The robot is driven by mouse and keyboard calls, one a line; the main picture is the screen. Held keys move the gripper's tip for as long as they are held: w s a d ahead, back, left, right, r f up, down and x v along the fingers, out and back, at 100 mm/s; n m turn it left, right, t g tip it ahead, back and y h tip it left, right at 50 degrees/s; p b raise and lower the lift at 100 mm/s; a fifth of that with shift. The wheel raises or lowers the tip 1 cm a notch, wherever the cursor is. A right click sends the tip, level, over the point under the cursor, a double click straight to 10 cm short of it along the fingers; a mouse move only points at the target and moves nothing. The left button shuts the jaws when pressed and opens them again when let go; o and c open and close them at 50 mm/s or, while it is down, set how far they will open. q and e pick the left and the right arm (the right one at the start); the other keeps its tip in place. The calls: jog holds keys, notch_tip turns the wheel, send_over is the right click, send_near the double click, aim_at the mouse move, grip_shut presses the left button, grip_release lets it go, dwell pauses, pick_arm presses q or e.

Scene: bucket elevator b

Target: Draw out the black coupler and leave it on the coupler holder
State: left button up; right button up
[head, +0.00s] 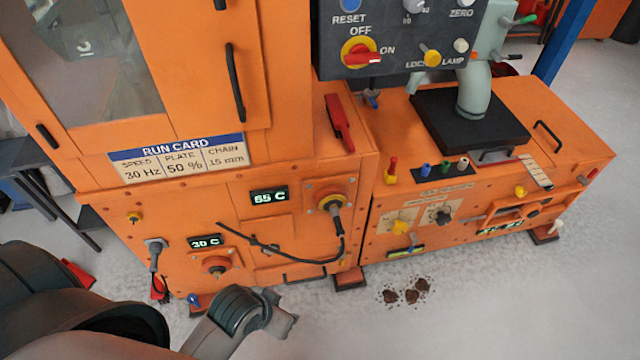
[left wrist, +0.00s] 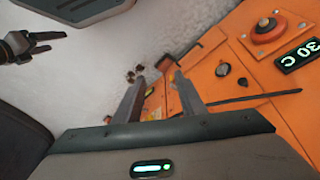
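A dark coupler (head: 335,203) sits in a yellow-and-red round socket beside the 65 C display in the head view. A black cable hangs from it and loops left across the orange panel. I cannot tell for certain which fitting is the coupler holder. My left gripper (head: 284,306) is in front of the lower panel, apart from the coupler, pointing right. In the left wrist view, the left gripper's fingers (left wrist: 158,80) stand apart with nothing between them. My right gripper (left wrist: 35,46) shows at the upper left there, open and empty; it is outside the head view.
A round red-rimmed fitting (head: 216,265) is below the 30 C display (head: 205,242). A grey plug (head: 155,246) with a cable is at the panel's left. Brown debris (head: 410,295) lies on the floor. The floor right of my left gripper is otherwise clear.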

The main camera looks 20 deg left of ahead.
pick_arm(q)
jog(key=w+d+r+n+h, duration=0.1)
jog(key=w+d+r+h, duration=0.1)
jog(key=w+d+r, duration=0.4)
jog(key=w+d+r+n+h, duration=0.15)
jog(key=w+r, duration=0.25)
jog(key=w, duration=0.5)
jog(key=w+a+r+n+g+y, duration=0.2)
jog(key=w+a+r+n, duration=0.4)
jog(key=w+r, duration=0.3)
jog(key=shift+a+r, duration=0.2)
jog(key=shift+a, duration=0.7)
pick_arm(e)
jog(key=shift+w+d, duration=0.2)
jog(key=shift+d, duration=0.05)
pick_arm(q)
jog(key=shift+f, duration=0.15)
pick_arm(e)
jog(key=shift+a, duration=0.1)
